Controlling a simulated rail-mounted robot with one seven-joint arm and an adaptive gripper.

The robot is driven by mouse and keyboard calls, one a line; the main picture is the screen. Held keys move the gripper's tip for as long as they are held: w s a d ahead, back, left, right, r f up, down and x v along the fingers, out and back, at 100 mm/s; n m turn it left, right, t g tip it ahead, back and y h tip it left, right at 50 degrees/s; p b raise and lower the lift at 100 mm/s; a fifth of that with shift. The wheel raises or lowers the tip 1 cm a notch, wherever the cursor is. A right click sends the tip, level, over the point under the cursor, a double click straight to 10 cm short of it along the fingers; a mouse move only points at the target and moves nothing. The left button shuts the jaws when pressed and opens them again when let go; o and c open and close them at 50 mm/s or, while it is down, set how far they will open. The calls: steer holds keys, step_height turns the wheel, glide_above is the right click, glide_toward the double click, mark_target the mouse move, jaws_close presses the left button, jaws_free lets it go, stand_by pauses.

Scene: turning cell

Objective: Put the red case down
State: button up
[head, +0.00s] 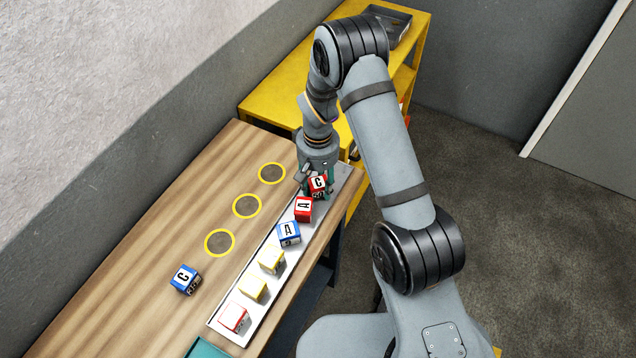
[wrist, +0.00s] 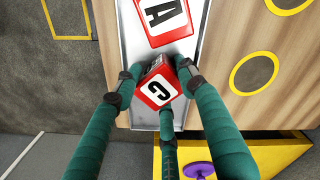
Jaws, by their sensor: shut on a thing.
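In the wrist view the fingers (wrist: 155,92) close on this red case (wrist: 160,88) from several sides. It sits over the tray, turned at an angle; I cannot tell whether it touches the tray floor.
Three yellow rings (head: 247,206) mark empty spots. A yellow shelf (head: 275,100) stands behind.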

mark_target(318, 182)
steer(key=shift+f, duration=0.1)
steer(key=shift+f, duration=0.15)
steer(key=o, duration=1)
steer(key=shift+c, duration=0.2)
step_height(318, 182, up, 13)
steer(key=b, duration=0.2)
steer(key=shift+f+b, duration=0.2)
steer(key=shift+b, duration=0.15)
